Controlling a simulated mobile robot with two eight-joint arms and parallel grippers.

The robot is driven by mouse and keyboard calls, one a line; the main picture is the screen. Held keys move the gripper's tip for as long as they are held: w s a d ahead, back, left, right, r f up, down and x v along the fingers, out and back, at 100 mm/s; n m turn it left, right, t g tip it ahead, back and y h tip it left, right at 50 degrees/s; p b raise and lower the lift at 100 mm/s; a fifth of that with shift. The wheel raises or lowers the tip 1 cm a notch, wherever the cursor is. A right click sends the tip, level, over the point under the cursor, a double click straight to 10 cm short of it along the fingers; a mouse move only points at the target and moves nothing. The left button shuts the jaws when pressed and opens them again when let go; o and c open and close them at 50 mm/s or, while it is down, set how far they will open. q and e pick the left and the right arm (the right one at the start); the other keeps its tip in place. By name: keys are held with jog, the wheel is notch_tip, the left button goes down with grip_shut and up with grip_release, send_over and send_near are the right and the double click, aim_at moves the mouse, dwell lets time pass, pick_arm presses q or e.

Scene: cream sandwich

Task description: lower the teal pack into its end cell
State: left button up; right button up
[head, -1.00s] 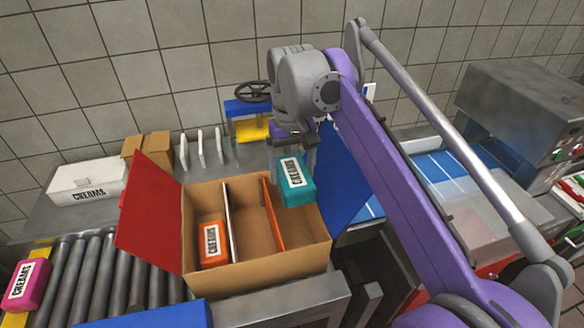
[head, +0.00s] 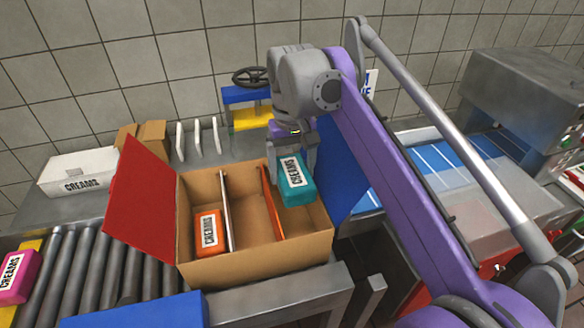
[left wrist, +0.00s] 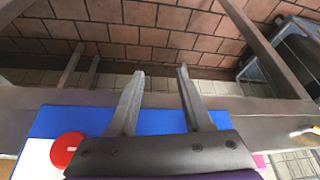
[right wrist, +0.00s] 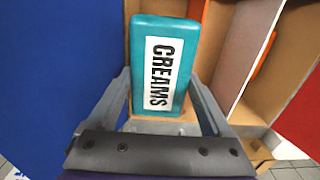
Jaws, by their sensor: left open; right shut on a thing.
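The teal pack (head: 298,187), labelled CREAMS, is held by my right gripper (head: 291,158) at the mouth of the right end cell of the open cardboard box (head: 256,264). In the right wrist view the teal pack (right wrist: 165,62) sits between both fingers (right wrist: 165,112), with the blue flap on one side and a divider on the other. An orange pack (head: 210,232) lies in the box's left cell; the middle cell is empty. How far the teal pack's base is above the cell floor is hidden. My left gripper (left wrist: 160,98) is open and empty, seen only in the left wrist view.
The red flap (head: 141,198) stands out left and the blue flap (head: 341,168) right of the box. White divider (head: 226,210) and orange divider (head: 271,203) split it. A closed white CREAMS box (head: 78,172) stands behind.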

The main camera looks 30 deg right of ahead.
jog(key=o, duration=1.2)
pick_arm(q)
notch_tip(320, 180, up, 14)
jog(key=w+p, duration=0.2)
jog(key=p, duration=1)
jog(key=shift+w+t, duration=0.15)
jog(key=shift+t, duration=0.25)
pick_arm(e)
jog(key=shift+s+r, duration=0.15)
jog(key=shift+r, duration=10.35)
